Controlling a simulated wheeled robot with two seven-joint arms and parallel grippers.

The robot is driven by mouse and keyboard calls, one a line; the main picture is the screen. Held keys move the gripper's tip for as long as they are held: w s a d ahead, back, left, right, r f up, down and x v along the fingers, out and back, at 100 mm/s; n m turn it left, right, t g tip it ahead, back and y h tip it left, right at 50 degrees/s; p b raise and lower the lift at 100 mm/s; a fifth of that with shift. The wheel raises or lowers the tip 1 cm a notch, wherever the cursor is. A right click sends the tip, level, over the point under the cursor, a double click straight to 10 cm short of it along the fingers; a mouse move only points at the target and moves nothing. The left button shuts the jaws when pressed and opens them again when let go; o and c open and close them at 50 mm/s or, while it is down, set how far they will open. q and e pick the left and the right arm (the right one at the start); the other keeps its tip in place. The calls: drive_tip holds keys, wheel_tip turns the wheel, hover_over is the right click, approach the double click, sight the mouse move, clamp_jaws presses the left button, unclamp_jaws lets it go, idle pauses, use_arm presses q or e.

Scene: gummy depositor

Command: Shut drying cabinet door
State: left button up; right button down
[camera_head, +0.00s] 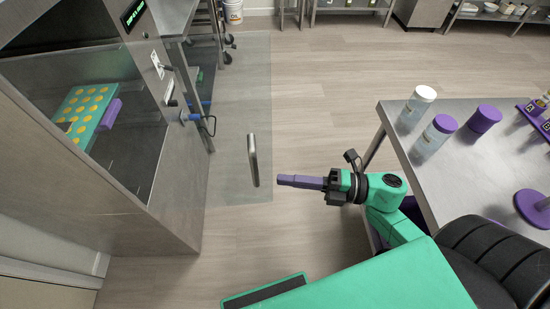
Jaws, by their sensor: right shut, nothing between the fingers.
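The drying cabinet (120,225) stands at the left, a metal box with an open front. Its door (235,100) is a clear glass panel, swung open and standing out from the cabinet front. The door's upright metal handle (253,160) is on the panel near its right edge. My right gripper (283,180) has purple fingers that are shut and empty. It points left and is just right of the handle, with a small gap showing between them. My left gripper is not in view.
Inside the cabinet lies a green tray (76,125) of yellow gummies. Latches and a blue clamp-like part (196,117) sit on the cabinet's side. At the right, a metal table (455,185) holds jars and purple items. The floor (320,90) between is clear.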

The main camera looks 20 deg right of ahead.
drive_tip(key=shift+w+a+p, duration=0.25)
drive_tip(key=shift+w+a, duration=0.15)
drive_tip(key=shift+w, duration=0.5)
drive_tip(key=shift+w+a+p, duration=0.25)
drive_tip(key=shift+w+a, duration=0.1)
drive_tip(key=shift+w, duration=0.55)
drive_tip(key=shift+w+a+p, duration=0.25)
drive_tip(key=shift+w+a, duration=0.15)
drive_tip(key=shift+w, duration=0.5)
